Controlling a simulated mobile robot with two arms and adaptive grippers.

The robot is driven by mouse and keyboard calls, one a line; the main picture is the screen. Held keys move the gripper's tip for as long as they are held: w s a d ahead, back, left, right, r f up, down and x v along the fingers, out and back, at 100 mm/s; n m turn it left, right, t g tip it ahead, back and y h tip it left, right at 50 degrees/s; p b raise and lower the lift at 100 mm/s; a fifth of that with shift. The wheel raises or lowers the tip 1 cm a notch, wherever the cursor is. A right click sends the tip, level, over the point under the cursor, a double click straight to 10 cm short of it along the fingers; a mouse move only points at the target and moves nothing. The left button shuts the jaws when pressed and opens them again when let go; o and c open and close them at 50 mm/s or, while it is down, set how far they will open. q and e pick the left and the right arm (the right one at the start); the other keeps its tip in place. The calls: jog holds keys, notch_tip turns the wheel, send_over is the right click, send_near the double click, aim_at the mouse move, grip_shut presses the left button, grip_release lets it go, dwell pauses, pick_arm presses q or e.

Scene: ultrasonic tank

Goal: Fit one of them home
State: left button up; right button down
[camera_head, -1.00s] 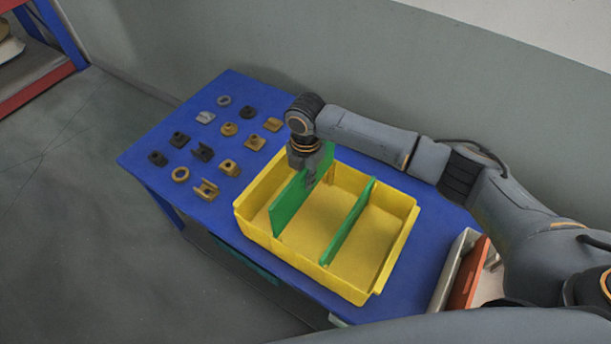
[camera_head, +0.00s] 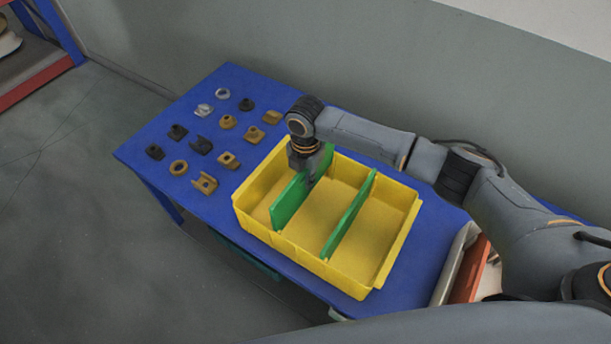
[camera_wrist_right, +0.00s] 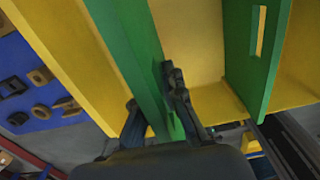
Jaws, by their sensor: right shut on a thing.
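Two green dividers stand crosswise in the yellow bin (camera_head: 383,286) on the blue table. My right gripper (camera_head: 312,178) is shut on the top edge of the left divider (camera_head: 288,203). In the right wrist view the gripper's fingers (camera_wrist_right: 155,110) straddle this divider (camera_wrist_right: 130,50), one on each face. The divider stands roughly upright between the bin's long walls, its lower edge inside the bin; its seating in the slots cannot be made out. The right divider (camera_head: 348,218) stands apart from it, lower in the bin; it also shows in the right wrist view (camera_wrist_right: 255,60). My left gripper is out of view.
Several small parts, including a tan bracket (camera_head: 204,183) and a black block (camera_head: 201,146), lie on the blue table (camera_head: 160,130) left of the bin. A box with an orange-red piece (camera_head: 467,272) stands at the right. The bin's compartments look empty.

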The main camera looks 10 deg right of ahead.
aim_at(306, 171)
jog(key=shift+f+b, duration=2.2)
jog(key=shift+f, duration=1.6)
jog(key=c, duration=1.4)
grip_release()
notch_tip(306, 171, up, 12)
jog(key=shift+s+f, duration=0.1)
